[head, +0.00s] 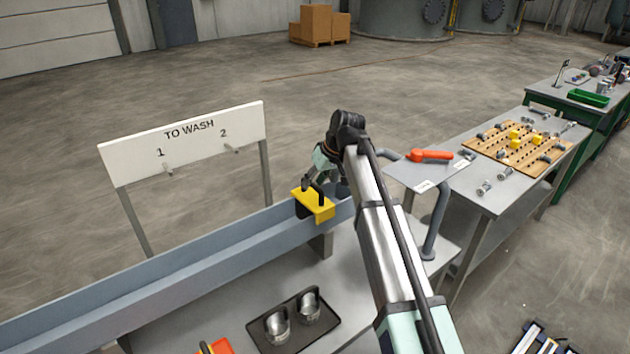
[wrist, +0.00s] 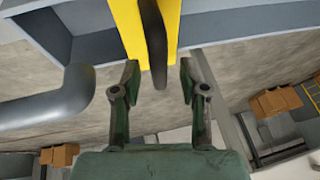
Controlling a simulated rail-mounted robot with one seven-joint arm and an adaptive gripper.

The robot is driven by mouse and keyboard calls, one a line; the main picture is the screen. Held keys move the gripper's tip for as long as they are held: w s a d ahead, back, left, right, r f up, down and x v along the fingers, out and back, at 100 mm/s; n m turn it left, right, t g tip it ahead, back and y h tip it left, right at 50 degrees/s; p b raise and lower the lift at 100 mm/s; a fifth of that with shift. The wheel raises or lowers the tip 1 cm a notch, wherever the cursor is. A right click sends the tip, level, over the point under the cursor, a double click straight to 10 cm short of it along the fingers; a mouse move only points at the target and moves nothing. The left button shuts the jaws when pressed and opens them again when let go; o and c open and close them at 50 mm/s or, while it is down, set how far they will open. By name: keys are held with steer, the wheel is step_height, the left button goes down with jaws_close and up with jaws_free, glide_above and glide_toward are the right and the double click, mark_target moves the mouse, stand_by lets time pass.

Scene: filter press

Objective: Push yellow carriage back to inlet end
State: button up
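The yellow carriage (head: 314,206) sits on the long grey rail (head: 190,259), near the rail's right end in the head view. A dark upright handle stands on it. My gripper (head: 318,186) is at the carriage, partly hidden behind it and my own arm. In the wrist view the carriage (wrist: 128,28) is at the top, with its dark handle (wrist: 154,45) pointing down toward my gripper (wrist: 158,78). The two fingers are apart, one on each side of the handle's end, with gaps visible. Whether the handle's tip reaches between the fingertips is hard to tell.
A white "TO WASH" board (head: 190,140) with two pegs stands behind the rail. A dark tray (head: 293,322) with two metal cups lies in front. A grey bent pipe (head: 437,215) and a small stand with an orange-red handle (head: 430,156) are right of my arm.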

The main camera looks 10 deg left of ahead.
steer(key=v, duration=1.2)
